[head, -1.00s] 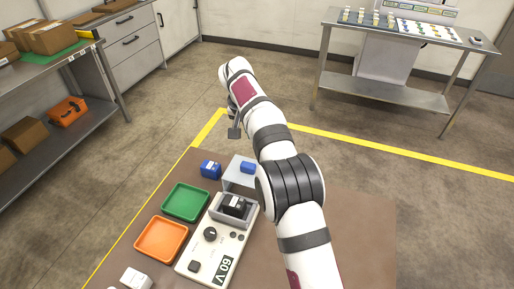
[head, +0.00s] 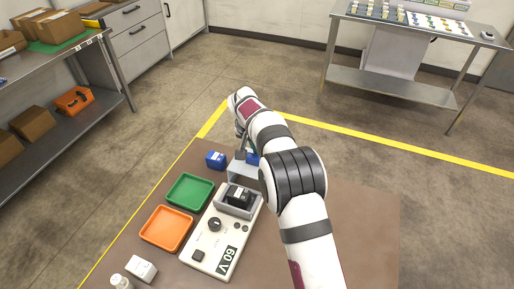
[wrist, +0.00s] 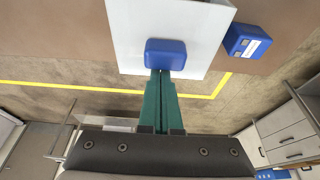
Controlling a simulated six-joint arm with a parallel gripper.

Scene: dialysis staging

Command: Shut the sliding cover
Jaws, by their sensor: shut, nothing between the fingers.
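The sliding cover is a pale flat panel (head: 236,172) at the far end of the white device (head: 213,246). It stands back from the grey bay (head: 229,208), which is open on top with a black block (head: 238,195) inside. The cover carries a blue handle (head: 253,158), partly hidden by my arm. In the wrist view the cover (wrist: 135,25) fills the top middle, with its blue handle (wrist: 166,54). My gripper (wrist: 159,73) is shut and empty, its teal fingertips at the handle's edge; I cannot tell if they touch. In the head view my gripper (head: 240,155) is beside the handle.
A blue box (head: 216,160) stands left of the cover; it also shows in the wrist view (wrist: 246,42). A green tray (head: 190,191) and an orange tray (head: 166,229) lie left of the device. A white box (head: 141,269) and bottle (head: 121,282) stand near the front.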

